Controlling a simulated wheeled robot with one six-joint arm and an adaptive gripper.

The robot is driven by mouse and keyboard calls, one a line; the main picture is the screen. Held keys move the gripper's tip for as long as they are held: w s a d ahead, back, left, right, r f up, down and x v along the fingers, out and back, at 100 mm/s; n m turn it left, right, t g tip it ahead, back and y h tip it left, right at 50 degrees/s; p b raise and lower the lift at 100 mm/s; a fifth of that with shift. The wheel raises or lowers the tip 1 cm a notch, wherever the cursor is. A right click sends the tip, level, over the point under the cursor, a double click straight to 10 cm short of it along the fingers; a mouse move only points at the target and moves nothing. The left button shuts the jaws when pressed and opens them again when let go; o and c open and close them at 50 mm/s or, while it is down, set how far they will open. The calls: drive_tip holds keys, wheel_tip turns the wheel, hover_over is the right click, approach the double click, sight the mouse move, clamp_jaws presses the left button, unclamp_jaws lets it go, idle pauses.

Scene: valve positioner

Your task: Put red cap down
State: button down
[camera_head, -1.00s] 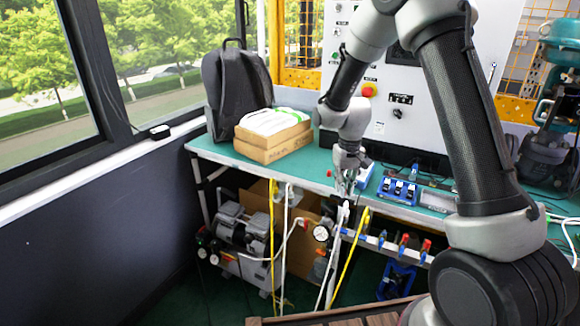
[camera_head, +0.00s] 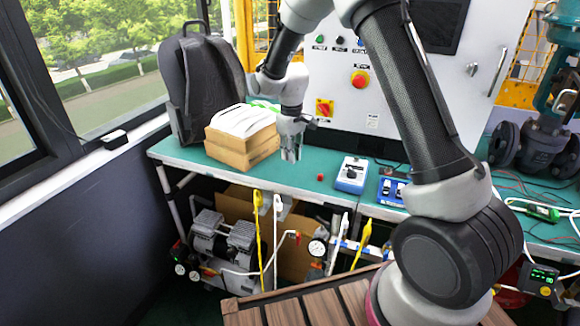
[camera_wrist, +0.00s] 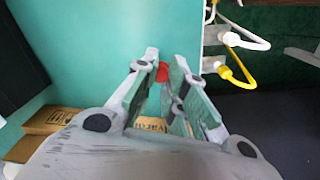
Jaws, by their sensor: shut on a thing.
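My gripper (camera_head: 290,157) is over the green bench (camera_head: 215,168), just right of the cardboard boxes, pointing down. In the wrist view my gripper (camera_wrist: 165,64) has its fingers close together, with the small red cap (camera_wrist: 162,72) showing between the tips. The cap is partly hidden by the fingers, and in the head view I cannot make it out in the grip. A small red piece (camera_head: 320,177) shows on the bench right of my gripper, near the front edge.
Stacked cardboard boxes (camera_head: 242,150) and a backpack (camera_head: 208,90) stand to the left. A blue-and-white device (camera_head: 352,174) sits to the right. A control cabinet (camera_head: 375,85) rises behind. Hoses hang below the bench's front edge, beside a compressor (camera_head: 222,240).

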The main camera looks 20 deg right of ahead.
sight(291, 174)
drive_tip(key=shift+f, duration=2.55)
drive_tip(key=shift+f, duration=0.1)
drive_tip(key=c, duration=1.5)
unclamp_jaws()
drive_tip(key=shift+o, duration=0.2)
